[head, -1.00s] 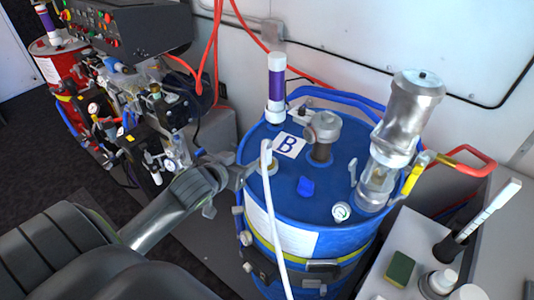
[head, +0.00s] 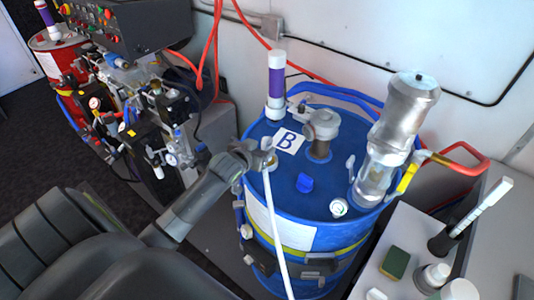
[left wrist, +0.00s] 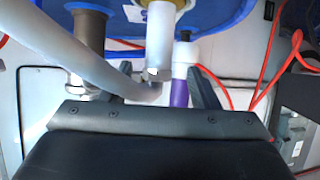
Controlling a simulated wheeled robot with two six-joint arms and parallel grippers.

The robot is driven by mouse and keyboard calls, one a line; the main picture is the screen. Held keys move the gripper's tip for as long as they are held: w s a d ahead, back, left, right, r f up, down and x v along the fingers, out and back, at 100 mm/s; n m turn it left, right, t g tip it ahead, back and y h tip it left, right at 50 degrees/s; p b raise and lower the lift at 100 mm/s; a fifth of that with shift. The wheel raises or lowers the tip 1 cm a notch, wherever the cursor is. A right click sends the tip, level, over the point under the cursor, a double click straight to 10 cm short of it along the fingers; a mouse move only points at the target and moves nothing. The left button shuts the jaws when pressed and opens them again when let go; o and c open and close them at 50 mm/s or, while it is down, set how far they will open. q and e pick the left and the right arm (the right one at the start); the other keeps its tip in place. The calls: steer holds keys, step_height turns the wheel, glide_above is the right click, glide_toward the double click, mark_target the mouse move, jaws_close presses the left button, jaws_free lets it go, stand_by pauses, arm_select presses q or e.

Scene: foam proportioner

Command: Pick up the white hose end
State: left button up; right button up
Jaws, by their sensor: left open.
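The white hose (head: 276,225) rises in front of the blue drum (head: 330,205) to its top, where its bent end is largely hidden behind my left gripper (head: 265,152) in the head view. In the left wrist view the hose end (left wrist: 160,45) is a straight white piece meeting a brass-coloured fitting (left wrist: 170,5). My left gripper (left wrist: 158,85) is open, with one dark finger on each side of the hose bend. I cannot tell whether the fingers touch it. My right gripper is not in view.
A purple-and-white cylinder (head: 276,85), a grey pump fitting (head: 321,130) and a tall metal cylinder (head: 405,115) stand on the drum top. Machinery with gauges (head: 150,120) is at the left. A white bench (head: 395,225) holding a sponge and bottles is at the right.

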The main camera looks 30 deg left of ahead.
mark_target(265, 146)
arm_select(q)
steer(key=shift+w+f+p, duration=0.15)
steer(key=shift+w+p, duration=0.3)
steer(key=shift+w, duration=0.05)
steer(key=p+x, duration=0.1)
steer(key=x, duration=0.1)
steer(key=shift+w+f, duration=0.65)
steer(key=shift+w, duration=0.2)
steer(key=c, duration=1)
steer(key=shift+c, duration=0.9)
steer(key=shift+r, duration=0.15)
